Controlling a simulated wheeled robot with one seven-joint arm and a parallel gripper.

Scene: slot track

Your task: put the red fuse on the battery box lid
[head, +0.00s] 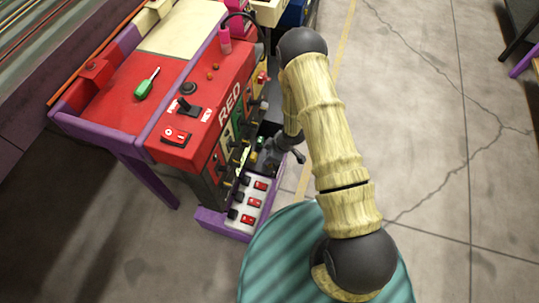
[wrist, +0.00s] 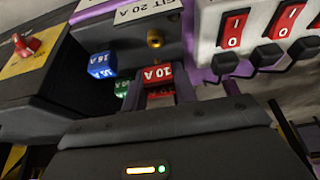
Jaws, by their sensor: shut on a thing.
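In the wrist view a red fuse marked 10 A (wrist: 158,74) sits between the fingers of my gripper (wrist: 160,92), which is shut on it. Its lower part is hidden by the fingers, and I cannot tell whether it touches anything else. At the left of the wrist view is a dark box with a yellow top (wrist: 22,64) and a red knob, which looks like the battery box and its lid.
A blue 15 A fuse (wrist: 103,66) and a green fuse (wrist: 121,89) are close left of the red one. A brass post (wrist: 155,38) is above, under a "FIT 20 A" label. A white switch panel (wrist: 262,35) is at right. The red console (head: 215,100) borders my arm.

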